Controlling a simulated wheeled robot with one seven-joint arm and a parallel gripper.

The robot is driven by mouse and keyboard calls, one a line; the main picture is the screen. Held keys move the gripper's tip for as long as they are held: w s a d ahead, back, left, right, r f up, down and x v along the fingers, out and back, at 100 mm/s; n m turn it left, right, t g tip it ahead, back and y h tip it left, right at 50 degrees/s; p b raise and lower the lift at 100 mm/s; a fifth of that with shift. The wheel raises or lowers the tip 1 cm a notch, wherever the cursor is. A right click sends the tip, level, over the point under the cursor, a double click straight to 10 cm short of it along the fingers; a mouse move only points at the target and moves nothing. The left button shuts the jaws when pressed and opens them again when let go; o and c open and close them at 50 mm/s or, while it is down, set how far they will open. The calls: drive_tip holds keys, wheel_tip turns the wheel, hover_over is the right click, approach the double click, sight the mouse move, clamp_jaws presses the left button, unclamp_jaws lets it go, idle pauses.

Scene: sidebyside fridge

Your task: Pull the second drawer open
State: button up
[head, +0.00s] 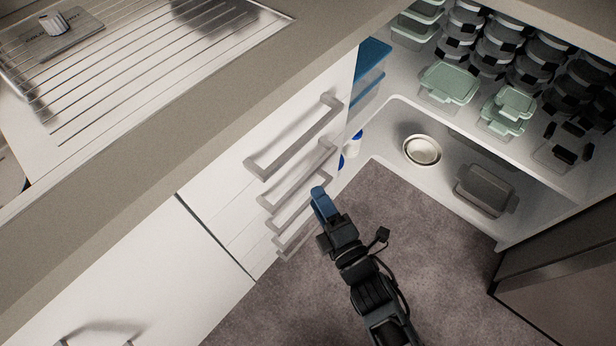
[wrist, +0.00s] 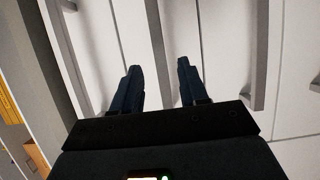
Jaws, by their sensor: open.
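The drawer stack has a white front with several grey bar handles one below another. The top handle (head: 295,140) is fully visible in the head view. The second drawer's handle (head: 297,178) is just below it, its lower right side close to my gripper (head: 318,192). In the wrist view my gripper (wrist: 158,66) is open, with one dark finger on each side of a grey handle bar (wrist: 155,30), which appears to be the second one. No finger visibly touches the bar. The drawers look shut.
A countertop with a metal draining board (head: 160,50) overhangs the drawers. To the right, an open shelf holds containers (head: 447,84) and a bowl (head: 422,150). The grey floor (head: 400,225) in front of the drawers is clear. A dark panel (head: 560,290) stands at the lower right.

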sight(307, 181)
drive_tip(key=shift+b+x, duration=0.35)
drive_tip(key=shift+x, duration=3.25)
drive_tip(key=shift+c, duration=0.3)
clamp_jaws()
